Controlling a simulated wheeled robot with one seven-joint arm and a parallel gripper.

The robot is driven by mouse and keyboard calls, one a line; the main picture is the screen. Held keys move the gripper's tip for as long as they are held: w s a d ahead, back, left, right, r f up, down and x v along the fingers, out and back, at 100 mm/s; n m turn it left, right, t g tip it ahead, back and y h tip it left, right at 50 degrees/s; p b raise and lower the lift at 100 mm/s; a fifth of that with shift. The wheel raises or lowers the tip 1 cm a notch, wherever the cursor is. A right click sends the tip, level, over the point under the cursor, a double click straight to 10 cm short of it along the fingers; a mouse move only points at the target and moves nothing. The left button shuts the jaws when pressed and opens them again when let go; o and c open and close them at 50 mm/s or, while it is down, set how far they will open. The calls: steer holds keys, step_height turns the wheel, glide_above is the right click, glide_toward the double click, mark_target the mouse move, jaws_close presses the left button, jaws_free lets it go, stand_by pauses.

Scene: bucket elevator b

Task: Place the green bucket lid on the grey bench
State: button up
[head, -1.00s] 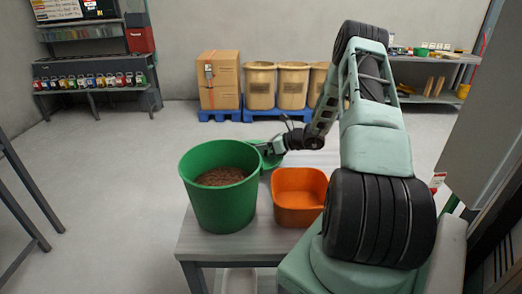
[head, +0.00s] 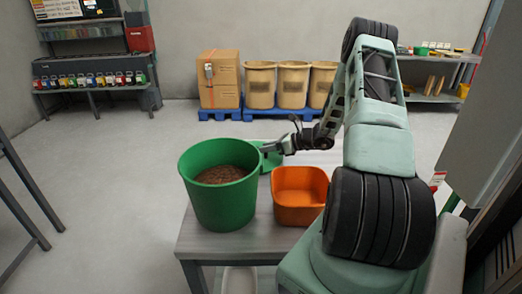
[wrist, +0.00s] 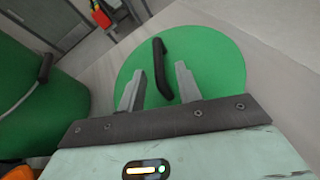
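The green bucket lid (head: 271,160) appears to lie flat on the grey bench (head: 245,245), behind the green bucket (head: 222,205) and partly hidden by it in the head view. In the wrist view the lid (wrist: 215,55) shows as a green disc with a black bar handle (wrist: 160,70). My gripper (wrist: 157,73) is open over the lid. Its two fingers stand on either side of the handle with a gap to each. My gripper (head: 267,147) is small in the head view.
An orange tub (head: 299,200) stands on the bench to the right of the bucket. The bucket holds brown grains and also shows at the left of the wrist view (wrist: 35,105). Beige bins (head: 291,85) and a cardboard box (head: 219,78) stand by the back wall.

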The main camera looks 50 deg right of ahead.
steer(key=b+v, duration=0.1)
steer(key=v, duration=0.7)
steer(key=shift+s+d+r, duration=0.15)
steer(key=shift+s+r, duration=0.05)
steer(key=shift+s, duration=0.15)
